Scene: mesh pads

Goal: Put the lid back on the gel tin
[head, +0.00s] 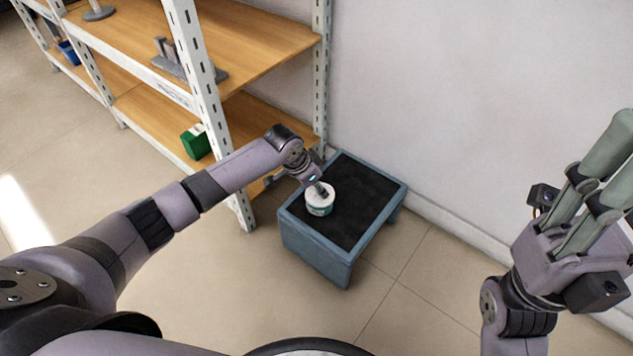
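The gel tin (319,208) is a small white round tin with a teal band. It stands upright on the black top of a low blue-grey stool. My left gripper (322,190) points down at its white top, with the dark fingertips at or just above it. The fingers partly hide the top, so I cannot tell whether the lid is on the tin, held, or elsewhere. Whether these fingers are open or shut is too small to see. My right gripper (612,165) is raised at the right edge, far from the tin, with its green-grey fingers apart and empty.
The stool (365,190) has free black surface behind and right of the tin. A metal shelf unit (255,45) with wooden boards stands at the left, holding a green box (196,142) and a grey object (178,66). A white wall is behind; the floor in front is clear.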

